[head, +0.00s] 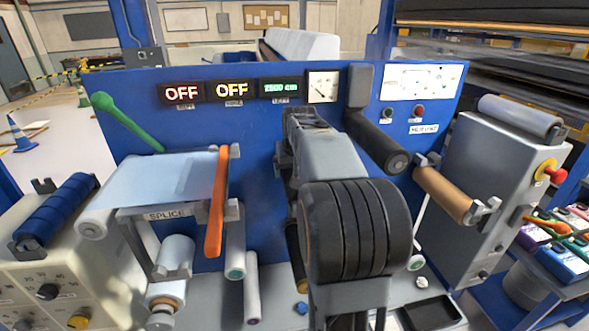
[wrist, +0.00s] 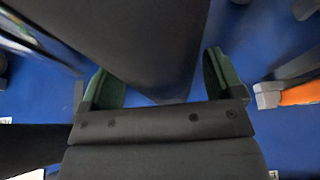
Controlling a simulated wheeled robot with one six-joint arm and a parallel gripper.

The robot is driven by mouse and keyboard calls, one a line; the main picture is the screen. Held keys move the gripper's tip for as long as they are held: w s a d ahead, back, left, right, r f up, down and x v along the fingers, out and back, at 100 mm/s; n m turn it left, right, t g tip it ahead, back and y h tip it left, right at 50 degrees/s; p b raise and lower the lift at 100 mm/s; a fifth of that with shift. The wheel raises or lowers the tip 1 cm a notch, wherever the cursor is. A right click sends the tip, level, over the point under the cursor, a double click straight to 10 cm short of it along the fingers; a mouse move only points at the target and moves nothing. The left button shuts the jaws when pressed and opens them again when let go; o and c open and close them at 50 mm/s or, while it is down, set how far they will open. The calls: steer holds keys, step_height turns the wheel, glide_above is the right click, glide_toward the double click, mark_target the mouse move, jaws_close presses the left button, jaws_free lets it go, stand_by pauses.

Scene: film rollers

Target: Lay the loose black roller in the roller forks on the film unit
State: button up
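A black roller (head: 378,143) sticks out from the blue panel, just right of my arm. Part of another dark roller-like body (head: 294,262) shows low behind my arm. I cannot tell which one is loose. In the head view my arm hides my gripper. In the wrist view my gripper (wrist: 163,82) has its green fingers spread wide. A large dark body (wrist: 130,40) runs down between them, with slivers of blue on both sides. I cannot see a firm grip on it. Fork-like brackets (head: 487,207) hold a brown roller (head: 445,192) on the right.
An orange lever (head: 215,205) stands left of my arm and shows at the right of the wrist view (wrist: 300,92). A green lever (head: 125,120) and a splice table (head: 160,180) are further left. A blue roller (head: 55,210) rests at far left. A black tray (head: 432,314) lies low right.

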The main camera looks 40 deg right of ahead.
steer(key=shift+o, duration=1)
steer(key=shift+f, duration=0.1)
steer(key=v, duration=1.4)
steer(key=shift+b, duration=0.4)
